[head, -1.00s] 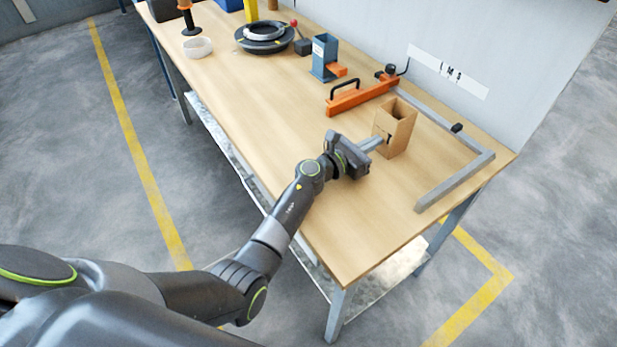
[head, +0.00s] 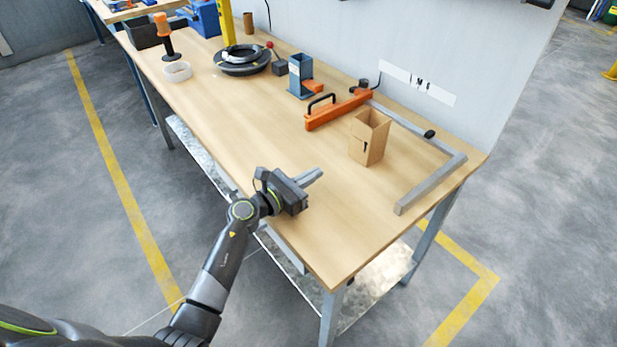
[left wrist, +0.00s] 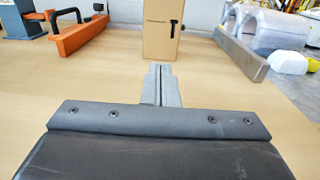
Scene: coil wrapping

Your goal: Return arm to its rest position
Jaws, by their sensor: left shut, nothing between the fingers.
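My left gripper (head: 312,177) is over the front part of the wooden table (head: 250,125), to the left of an open cardboard box (head: 368,140) in the head view. Its fingers are shut with nothing between them. In the left wrist view the shut fingers (left wrist: 162,80) point toward the box (left wrist: 162,30), with bare table between them and it. The box stands upright with a dark mark on one side. My right gripper is not in view.
A grey angled metal bar (head: 435,185) lies on the table's right. A black coil (head: 242,60) and white ring (head: 177,71) lie farther left. The table's front middle is clear.

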